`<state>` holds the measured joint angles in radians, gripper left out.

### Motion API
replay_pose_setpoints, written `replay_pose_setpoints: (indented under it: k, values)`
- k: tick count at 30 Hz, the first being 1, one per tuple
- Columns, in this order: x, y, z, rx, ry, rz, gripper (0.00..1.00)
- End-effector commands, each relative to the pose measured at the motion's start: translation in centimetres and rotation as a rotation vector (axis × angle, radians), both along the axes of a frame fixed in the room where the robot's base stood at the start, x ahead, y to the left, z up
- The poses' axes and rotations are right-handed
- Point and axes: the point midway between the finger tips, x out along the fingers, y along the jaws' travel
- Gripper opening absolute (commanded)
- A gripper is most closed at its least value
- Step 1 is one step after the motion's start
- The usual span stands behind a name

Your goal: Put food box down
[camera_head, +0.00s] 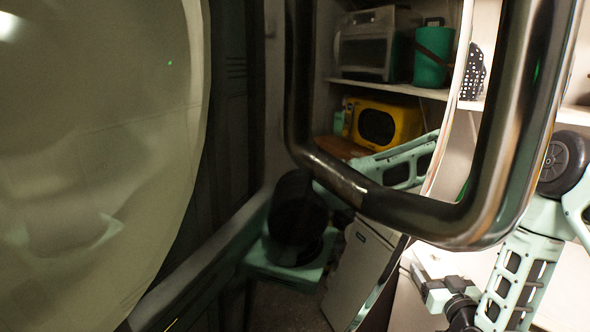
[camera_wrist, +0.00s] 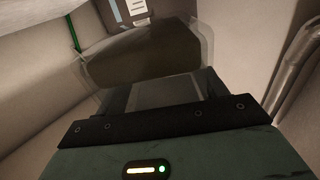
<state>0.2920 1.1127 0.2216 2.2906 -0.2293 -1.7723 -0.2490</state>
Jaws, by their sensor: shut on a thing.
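The food box appears to be the clear, see-through container with dark brown contents (camera_wrist: 150,55) in the wrist view. My gripper (camera_wrist: 162,88) is shut on it, with a dark finger at each side of its near end. The box looks tilted in the picture, and its underside is hidden. I cannot tell whether it touches a surface. I cannot make out the food box in the head view, where part of my mint-green arm shows at the lower right.
A thick dark metal frame (camera_head: 440,215) crosses the head view. A large pale round panel (camera_head: 90,150) fills the left. Shelves behind hold a silver oven (camera_head: 365,50), a green canister (camera_head: 433,55) and a yellow appliance (camera_head: 380,123). Beige surfaces (camera_wrist: 40,110) surround the box in the wrist view.

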Motion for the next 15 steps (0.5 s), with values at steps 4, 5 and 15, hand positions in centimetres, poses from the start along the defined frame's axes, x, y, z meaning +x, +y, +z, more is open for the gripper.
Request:
replay_pose_setpoints:
  k: [4,5,15]
  values:
    - [-2.5,-0.9,-4.7,0.008,0.006,0.024,0.38]
    - [-3.1,-1.0,-5.5,0.008,0.005,0.03,0.38]
    - [-10.2,0.0,-12.0,0.014,0.002,0.068,0.38]
